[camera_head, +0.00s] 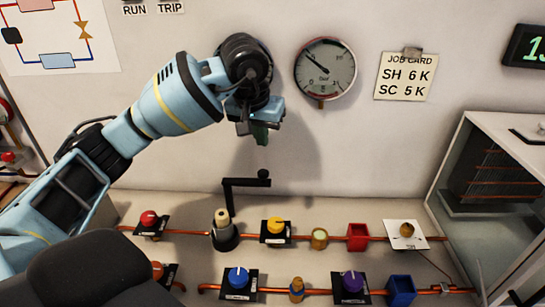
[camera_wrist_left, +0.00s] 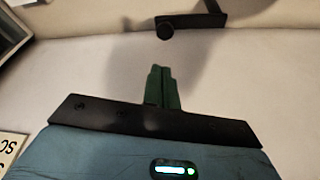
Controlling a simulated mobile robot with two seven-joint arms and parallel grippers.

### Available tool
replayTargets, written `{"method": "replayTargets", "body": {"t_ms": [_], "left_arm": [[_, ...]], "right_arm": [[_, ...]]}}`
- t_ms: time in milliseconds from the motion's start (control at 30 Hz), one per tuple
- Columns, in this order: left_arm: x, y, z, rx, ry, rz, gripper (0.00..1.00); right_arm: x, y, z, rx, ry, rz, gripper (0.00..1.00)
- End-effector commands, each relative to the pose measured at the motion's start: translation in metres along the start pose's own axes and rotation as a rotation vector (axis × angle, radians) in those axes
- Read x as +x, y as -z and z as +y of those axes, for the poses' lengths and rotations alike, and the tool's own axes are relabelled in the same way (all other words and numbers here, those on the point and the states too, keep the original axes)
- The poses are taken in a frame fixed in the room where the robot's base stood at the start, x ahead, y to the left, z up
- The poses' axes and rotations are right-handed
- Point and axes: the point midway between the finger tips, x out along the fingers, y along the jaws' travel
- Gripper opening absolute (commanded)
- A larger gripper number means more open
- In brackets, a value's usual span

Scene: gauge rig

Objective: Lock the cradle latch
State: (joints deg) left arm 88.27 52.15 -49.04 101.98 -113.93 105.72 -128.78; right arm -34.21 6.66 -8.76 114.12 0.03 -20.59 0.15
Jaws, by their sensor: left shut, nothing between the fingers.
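A black bar with a round knob (camera_head: 246,182) stands up from the back of the bench, left of centre; I cannot tell for sure that it is the cradle latch. A black bar and knob also show at the top of the left wrist view (camera_wrist_left: 192,24). My left gripper (camera_head: 261,138) is above the bar, close to the wall and apart from it. Its green fingers (camera_wrist_left: 161,88) are shut together with nothing between them. My right gripper is not in view.
A round gauge (camera_head: 326,70) and a job card (camera_head: 405,76) are on the wall. Below, copper pipes carry a cream-topped black cone (camera_head: 223,232), a yellow knob (camera_head: 276,226), a red block (camera_head: 357,237) and a blue knob (camera_head: 238,277). A glass-sided case (camera_head: 470,205) stands right.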

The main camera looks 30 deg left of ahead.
Motion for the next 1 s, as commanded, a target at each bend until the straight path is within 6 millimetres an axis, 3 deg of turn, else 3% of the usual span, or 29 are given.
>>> {"method": "replayTargets", "body": {"t_ms": [367,800,1000], "left_arm": [[0.007,-0.001,0.0,0.0,0.001,-0.003,0.0],[0.075,-0.001,0.0,0.0,0.001,-0.003,0.0],[0.095,0.0,0.0,-0.001,0.0,0.0,0.0]], "right_arm": [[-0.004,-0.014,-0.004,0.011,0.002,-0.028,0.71],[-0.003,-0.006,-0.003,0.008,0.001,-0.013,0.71],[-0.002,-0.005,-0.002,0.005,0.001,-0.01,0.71]]}}
